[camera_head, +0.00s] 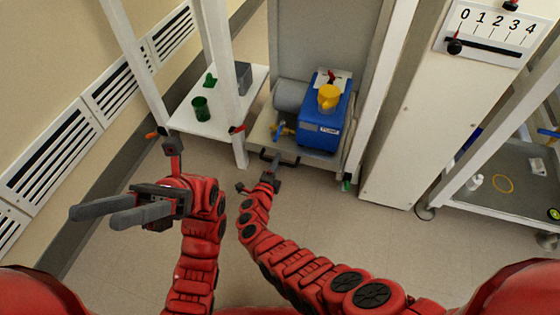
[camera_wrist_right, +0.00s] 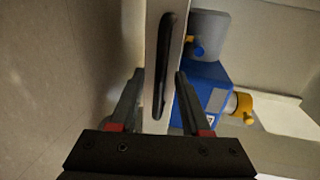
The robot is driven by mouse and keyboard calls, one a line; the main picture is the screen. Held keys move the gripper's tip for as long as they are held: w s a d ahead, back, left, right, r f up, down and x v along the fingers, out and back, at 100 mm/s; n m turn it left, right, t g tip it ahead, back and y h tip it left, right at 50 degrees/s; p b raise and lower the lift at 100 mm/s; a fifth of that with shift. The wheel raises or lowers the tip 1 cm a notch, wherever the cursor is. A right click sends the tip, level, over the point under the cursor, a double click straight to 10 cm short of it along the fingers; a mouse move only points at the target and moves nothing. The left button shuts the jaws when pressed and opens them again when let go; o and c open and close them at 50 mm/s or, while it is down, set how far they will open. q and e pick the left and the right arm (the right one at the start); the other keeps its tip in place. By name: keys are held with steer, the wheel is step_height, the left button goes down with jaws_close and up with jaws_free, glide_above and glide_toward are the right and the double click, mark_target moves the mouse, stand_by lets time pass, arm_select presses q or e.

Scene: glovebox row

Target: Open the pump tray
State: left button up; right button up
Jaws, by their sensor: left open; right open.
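The pump tray (camera_head: 328,157) is a pale shelf low in the frame, with a dark bar handle (camera_head: 266,155) on its front; the handle also shows in the right wrist view (camera_wrist_right: 164,70). On the tray sits a blue pump (camera_head: 322,128) with a yellow part on top. My right gripper (camera_head: 274,168) is at the tray front; in the right wrist view its open fingers (camera_wrist_right: 158,76) stand either side of the handle and front panel. Whether they touch the handle I cannot tell. My left gripper (camera_head: 95,215) is open and empty, off to the left above the floor.
A white shelf (camera_head: 215,125) with a green cup stands left of the tray, behind a white post. A white cabinet (camera_head: 410,120) stands to the right, with a cart (camera_head: 500,205) beyond it. The floor in front of the tray is clear apart from my arms.

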arm_select(q)
steer(key=shift+s+a+r+m+t+y, duration=0.2)
steer(key=shift+s+a+m+t+y, duration=0.1)
steer(key=shift+s+m+t+y, duration=0.2)
steer(key=shift+s+a+r+m+t+y, duration=0.15)
steer(key=shift+s+a+m+t+y, duration=0.2)
steer(key=shift+t+y, duration=0.2)
arm_select(e)
steer(key=shift+w+d+f, duration=0.1)
steer(key=shift+w+d, duration=0.1)
steer(key=shift+w, duration=0.35)
arm_select(q)
steer(key=shift+d, duration=0.1)
arm_select(e)
jaws_close()
